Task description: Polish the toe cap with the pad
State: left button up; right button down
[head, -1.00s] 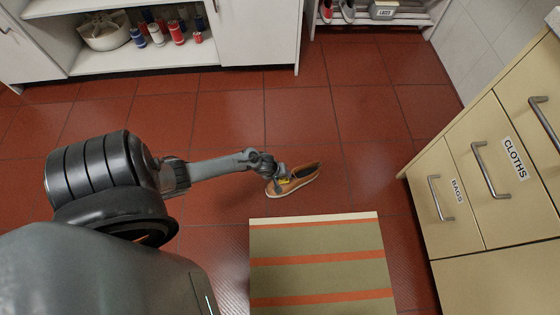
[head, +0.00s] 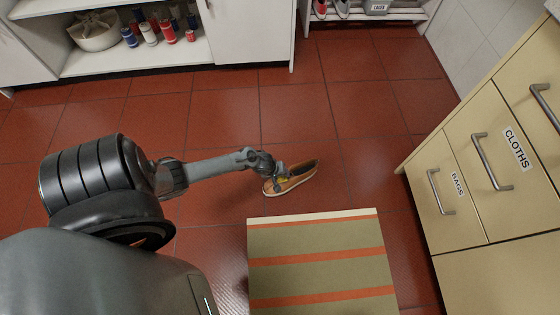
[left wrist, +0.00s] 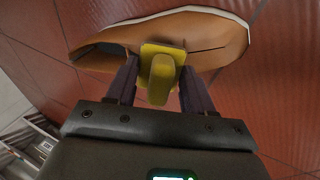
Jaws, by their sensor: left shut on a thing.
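The tan shoe (head: 300,174) with a pale sole lies on the red tile floor, just beyond the striped mat. It also fills the top of the left wrist view (left wrist: 215,36). My left gripper (head: 280,180) is at the shoe. In the left wrist view its fingers (left wrist: 158,88) are shut on the handle of a yellow pad (left wrist: 162,60). The pad lies over the upper of the shoe and seems to touch it, between the shoe opening and the rounded toe cap (left wrist: 230,38). In the head view the gripper hides most of the pad. My right gripper is not in view.
A green and orange striped mat (head: 318,240) lies in front of the shoe. A beige drawer unit (head: 465,200) with labelled drawers stands at right. Floor around the shoe is clear.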

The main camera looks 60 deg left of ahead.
pick_arm(q)
jog(key=shift+x, duration=1.05)
jog(key=shift+s, duration=0.1)
